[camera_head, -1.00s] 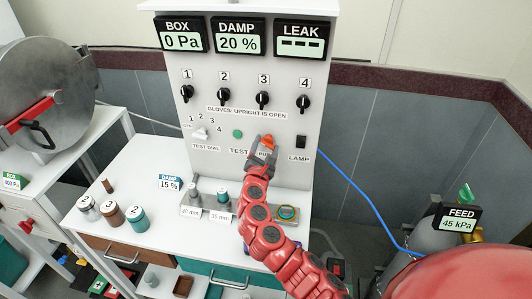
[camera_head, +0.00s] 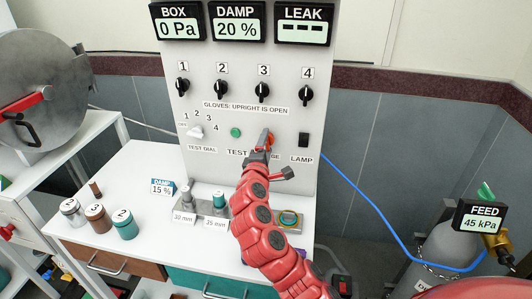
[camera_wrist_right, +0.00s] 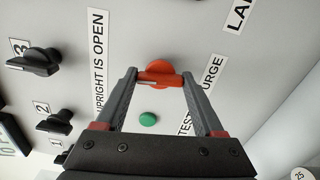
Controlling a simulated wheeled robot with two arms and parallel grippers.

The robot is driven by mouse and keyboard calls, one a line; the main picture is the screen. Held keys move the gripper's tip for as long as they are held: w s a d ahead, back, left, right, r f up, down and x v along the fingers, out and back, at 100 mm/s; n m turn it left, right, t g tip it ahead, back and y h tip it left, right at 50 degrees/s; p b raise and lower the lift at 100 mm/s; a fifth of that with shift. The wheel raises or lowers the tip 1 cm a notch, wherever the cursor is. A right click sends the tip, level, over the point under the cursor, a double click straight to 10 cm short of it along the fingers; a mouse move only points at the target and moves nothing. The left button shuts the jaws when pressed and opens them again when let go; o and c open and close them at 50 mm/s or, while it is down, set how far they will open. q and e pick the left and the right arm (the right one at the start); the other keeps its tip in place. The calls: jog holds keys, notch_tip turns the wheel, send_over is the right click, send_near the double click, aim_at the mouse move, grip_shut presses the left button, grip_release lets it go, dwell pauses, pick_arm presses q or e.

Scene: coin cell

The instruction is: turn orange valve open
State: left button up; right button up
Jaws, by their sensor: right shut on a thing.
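The orange valve (camera_head: 269,136) is on the front of the white upright panel, above the label that ends in "URGE". My right gripper (camera_head: 265,142) reaches up to it from below and partly covers it and its label. In the right wrist view, the orange handle (camera_wrist_right: 160,78) lies between the two fingertips of my right gripper (camera_wrist_right: 160,75), which close on its ends. The handle looks close to upright on the panel, in line with the black knobs. My left gripper is not in view.
A green button (camera_head: 236,132) and a white test dial (camera_head: 196,132) are left of the valve. A black lamp switch (camera_head: 303,140) is to its right. Black knobs (camera_head: 262,92) sit above. Weights and jars stand on the white table (camera_head: 150,160) below.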

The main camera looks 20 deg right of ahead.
jog(key=shift+f+m+b, duration=0.1)
jog(key=shift+m+b, duration=0.6)
jog(key=shift+m, duration=0.1)
jog(key=o, duration=1.4)
jog(key=shift+s, duration=0.1)
jog(key=p+v, duration=0.1)
jog(key=v, duration=1.6)
jog(key=shift+s+a, duration=0.1)
jog(key=shift+a, duration=0.05)
